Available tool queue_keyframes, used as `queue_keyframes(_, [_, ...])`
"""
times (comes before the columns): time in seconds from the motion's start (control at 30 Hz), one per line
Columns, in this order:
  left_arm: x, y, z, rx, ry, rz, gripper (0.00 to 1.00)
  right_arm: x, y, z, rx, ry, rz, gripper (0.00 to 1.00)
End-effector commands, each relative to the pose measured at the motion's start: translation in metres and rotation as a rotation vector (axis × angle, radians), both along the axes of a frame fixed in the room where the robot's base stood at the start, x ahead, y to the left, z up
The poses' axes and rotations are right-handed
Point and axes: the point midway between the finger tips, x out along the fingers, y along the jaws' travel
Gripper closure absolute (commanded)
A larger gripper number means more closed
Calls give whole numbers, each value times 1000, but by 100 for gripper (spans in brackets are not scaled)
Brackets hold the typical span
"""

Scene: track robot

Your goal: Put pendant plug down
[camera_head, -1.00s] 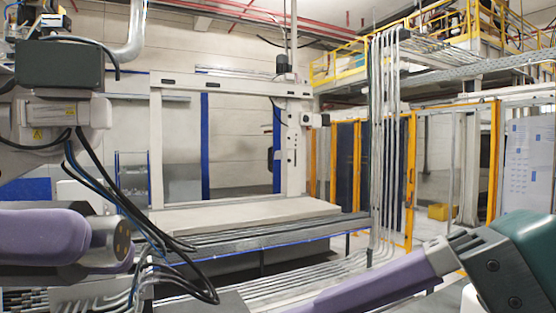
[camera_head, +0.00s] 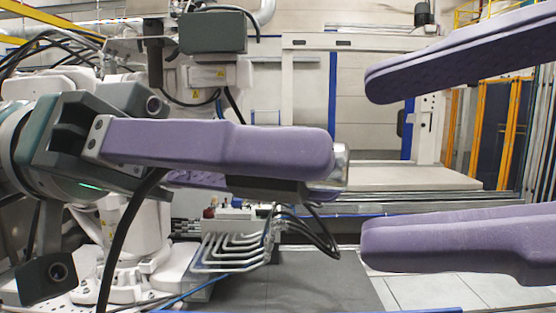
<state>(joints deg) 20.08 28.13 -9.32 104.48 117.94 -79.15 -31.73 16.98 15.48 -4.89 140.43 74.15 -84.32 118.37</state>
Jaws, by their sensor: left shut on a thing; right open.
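My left gripper (camera_head: 322,172) comes in from the left with its purple fingers close together. It is shut on the pendant plug (camera_head: 341,165). Only the plug's silver end shows, just past the fingertips; the fingers hide most of its body. A black cable (camera_head: 125,235) hangs below the gripper; I cannot tell whether it joins the plug. My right gripper (camera_head: 368,164) comes in from the right, wide open. Its purple fingers are above and below the plug's height, and the silver end faces the gap between them. I see no contact there.
A white machine arm (camera_head: 130,230) stands behind my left gripper. A block with bent metal pipes (camera_head: 235,245) and black hoses (camera_head: 315,235) lies below the plug. A grey floor plate (camera_head: 300,285) is clear at the front. A gantry and yellow-framed fence stand behind.

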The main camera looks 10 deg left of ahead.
Motion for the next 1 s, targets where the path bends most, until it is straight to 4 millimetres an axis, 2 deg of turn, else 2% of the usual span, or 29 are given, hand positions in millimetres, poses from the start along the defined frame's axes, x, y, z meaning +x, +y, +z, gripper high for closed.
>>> queue_keyframes(0.2, [0, 0, 0, 0, 0, 0, 100, 11, 41, -12, 2, 1, 4, 24])
queue_keyframes(0.4, [0, 0, 0, 0, 0, 0, 100, 19, 63, -19, 1, 0, 2, 24])
queue_keyframes(0.8, [0, 0, 0, 0, 0, 0, 100, 21, 70, -22, -2, -1, 1, 24])
queue_keyframes(1.0, [0, 0, 0, 0, 0, 0, 100, 21, 69, -22, -2, 0, 0, 46])
